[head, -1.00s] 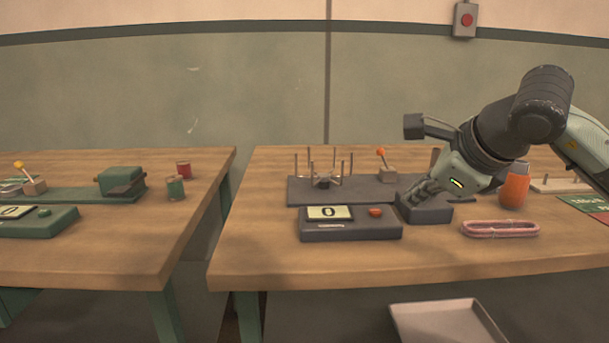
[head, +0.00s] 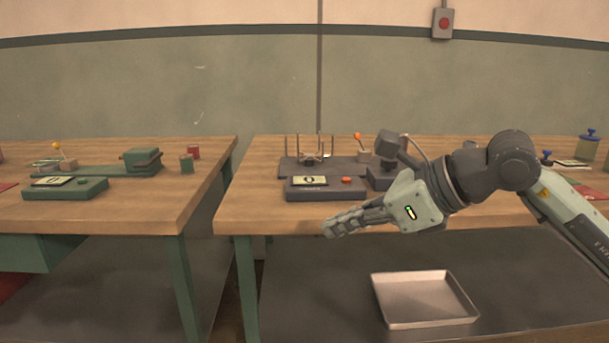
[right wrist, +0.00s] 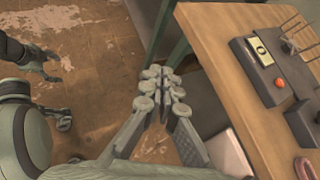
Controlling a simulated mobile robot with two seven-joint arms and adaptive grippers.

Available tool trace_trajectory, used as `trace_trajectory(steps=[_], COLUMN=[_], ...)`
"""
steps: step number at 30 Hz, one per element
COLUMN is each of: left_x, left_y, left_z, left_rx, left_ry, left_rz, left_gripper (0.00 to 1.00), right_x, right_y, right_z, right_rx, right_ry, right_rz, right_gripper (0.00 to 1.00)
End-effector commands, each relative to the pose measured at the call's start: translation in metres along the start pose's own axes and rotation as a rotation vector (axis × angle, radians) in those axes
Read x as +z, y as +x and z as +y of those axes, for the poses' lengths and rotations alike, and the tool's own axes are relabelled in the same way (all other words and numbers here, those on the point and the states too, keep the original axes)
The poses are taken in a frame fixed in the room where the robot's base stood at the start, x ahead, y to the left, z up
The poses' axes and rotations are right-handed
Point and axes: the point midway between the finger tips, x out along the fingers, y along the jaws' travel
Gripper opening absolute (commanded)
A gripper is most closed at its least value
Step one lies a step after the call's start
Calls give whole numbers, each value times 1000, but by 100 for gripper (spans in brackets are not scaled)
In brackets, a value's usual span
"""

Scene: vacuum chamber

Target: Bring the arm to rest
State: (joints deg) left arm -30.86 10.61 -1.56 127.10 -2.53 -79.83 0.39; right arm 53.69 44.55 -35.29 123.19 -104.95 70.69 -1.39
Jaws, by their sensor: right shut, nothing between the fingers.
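My right gripper (head: 345,222) is shut and empty. In the head view it hangs in front of the right table's front edge, fingers pointing left, with its arm coming in from the right. In the right wrist view its closed fingers (right wrist: 163,90) show over the brown floor, left of the table. My left gripper is not in the head view; a dark gripper-like part of my own body shows at the left of the right wrist view.
The right table (head: 262,212) bears a dark device with a display (head: 318,188), a pronged stand (head: 310,165) and a dark block (head: 381,180). A metal tray (head: 425,298) lies below. The left table (head: 130,217) holds green devices. A gap separates the tables.

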Motion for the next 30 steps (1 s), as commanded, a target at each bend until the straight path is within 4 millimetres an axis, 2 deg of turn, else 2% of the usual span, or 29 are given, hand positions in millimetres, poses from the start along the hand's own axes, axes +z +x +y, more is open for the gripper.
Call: trace_trajectory(steps=[1,3,5,6,8,10,12,14,15,17,18,20,21,23,24,26,27,28,30], left_x=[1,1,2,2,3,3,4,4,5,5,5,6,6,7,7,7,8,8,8], left_y=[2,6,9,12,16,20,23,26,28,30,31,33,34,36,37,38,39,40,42], left_z=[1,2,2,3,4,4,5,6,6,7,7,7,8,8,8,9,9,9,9], left_rx=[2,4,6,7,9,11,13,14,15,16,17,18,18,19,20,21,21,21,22], left_ry=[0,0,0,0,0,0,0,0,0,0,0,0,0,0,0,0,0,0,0], left_rz=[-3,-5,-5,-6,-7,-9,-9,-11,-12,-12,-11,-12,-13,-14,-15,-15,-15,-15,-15], left_gripper=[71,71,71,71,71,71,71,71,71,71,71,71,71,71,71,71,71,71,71], right_x=[12,40,64,77,86,74,42,7,-20,-62,-92,-137,-167,-213,-242,-287,-316,-337,-384], right_y=[12,15,9,0,-13,-26,-32,-31,-28,-22,-18,-10,-5,3,8,16,20,23,30], right_z=[24,51,59,55,33,-10,-54,-84,-100,-118,-126,-133,-134,-132,-127,-115,-105,-96,-70], right_rx=[110,263,378,441,504,526,497,450,408,337,284,194,129,24,-50,-170,-256,318,442], right_ry=[84,245,425,566,802,1106,1385,1584,1709,1881,1991,2145,2244,2386,2476,2606,2689,-2710,-2619], right_rz=[-107,-301,-483,-608,-794,-998,-1160,-1259,-1314,-1382,-1418,-1465,-1488,-1516,-1527,-1536,-1536,1513,1377], right_gripper=[0,0,0,0,0,0,0,0,0,0,0,0,0,0,0,0,0,0,0])
